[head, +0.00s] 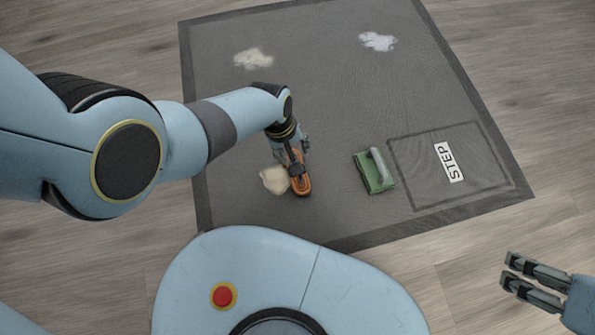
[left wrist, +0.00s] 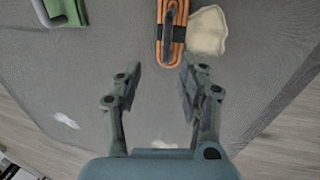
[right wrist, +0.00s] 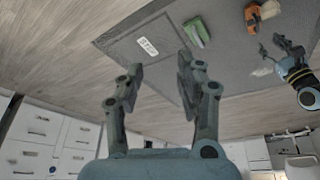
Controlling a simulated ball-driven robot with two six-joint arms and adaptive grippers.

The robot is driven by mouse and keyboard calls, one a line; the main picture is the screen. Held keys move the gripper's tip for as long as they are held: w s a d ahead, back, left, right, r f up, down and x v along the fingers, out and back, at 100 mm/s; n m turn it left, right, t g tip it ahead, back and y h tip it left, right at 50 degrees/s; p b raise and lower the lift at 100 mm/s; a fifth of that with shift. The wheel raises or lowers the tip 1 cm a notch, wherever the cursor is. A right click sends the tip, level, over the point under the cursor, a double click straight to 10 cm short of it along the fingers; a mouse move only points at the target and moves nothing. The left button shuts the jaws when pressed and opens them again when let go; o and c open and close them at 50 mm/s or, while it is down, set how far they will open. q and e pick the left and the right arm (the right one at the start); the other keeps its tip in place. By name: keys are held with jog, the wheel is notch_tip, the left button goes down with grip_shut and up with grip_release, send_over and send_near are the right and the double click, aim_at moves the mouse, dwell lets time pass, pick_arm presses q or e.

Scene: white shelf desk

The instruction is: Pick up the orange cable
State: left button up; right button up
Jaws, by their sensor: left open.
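The orange cable (head: 301,186) is a coiled bundle with a dark band, lying on the grey mat. It shows at the top of the left wrist view (left wrist: 164,48), ahead of the fingertips, and small in the right wrist view (right wrist: 269,9). My left gripper (head: 292,160) reaches down over the cable in the head view and hides part of it. In the left wrist view the left gripper (left wrist: 160,75) is open, with nothing between its fingers. My right gripper (head: 508,272) is open and empty, off the mat at the lower right; its parted fingers show in the right wrist view (right wrist: 158,72).
A cream-coloured lump (head: 274,180) lies right beside the cable. A green block with a grey handle (head: 374,172) stands to the right, near the STEP label (head: 449,162). Whitish patches (head: 254,58) mark the far mat (head: 320,90), which is otherwise clear. White drawers (right wrist: 45,145) stand in the right wrist view.

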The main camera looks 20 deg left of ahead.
aim_at(296, 157)
pick_arm(q)
notch_tip(296, 157, down, 3)
jog(key=shift+d+f+b, duration=0.1)
jog(key=shift+d+b, duration=0.05)
jog(key=shift+b, duration=0.8)
jog(key=shift+w+d+f+b, duration=0.1)
jog(key=shift+w+f+b, duration=0.05)
jog(key=shift+f+b, duration=0.5)
pick_arm(e)
jog(key=shift+w+a+f+t, duration=0.1)
jog(key=shift+w+f+t, duration=0.25)
jog(key=shift+f+t, duration=0.45)
jog(key=shift+w+d+f+t, duration=0.1)
jog(key=shift+w+f+t, duration=0.2)
jog(key=shift+f+t, duration=0.5)
jog(key=shift+w+a+f+t, duration=0.1)
jog(key=shift+w+f+t, duration=0.35)
jog(key=shift+f, duration=0.6)
